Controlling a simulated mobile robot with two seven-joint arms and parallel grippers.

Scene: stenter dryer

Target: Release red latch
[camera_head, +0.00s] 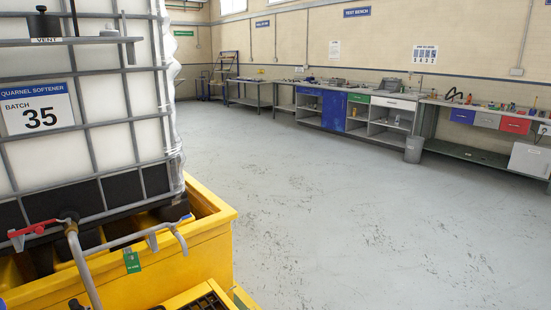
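A red latch (32,230), a flat lever-like piece, sits at the lower left by the valve fitting (68,216) at the foot of a white caged tank (85,95). It lies roughly level, its left end slightly lower. A grey pipe (84,265) runs down from the fitting. To the right is a grey bar (135,236) with a blue tip, and a green tag (132,261) hangs below it. Neither of my grippers is seen in the head view.
The tank stands in a yellow containment tray (205,240) with raised walls. A black grating (207,301) lies at its front. The grey floor (350,220) to the right is open. Workbenches (350,107) and a grey bin (414,149) line the far wall.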

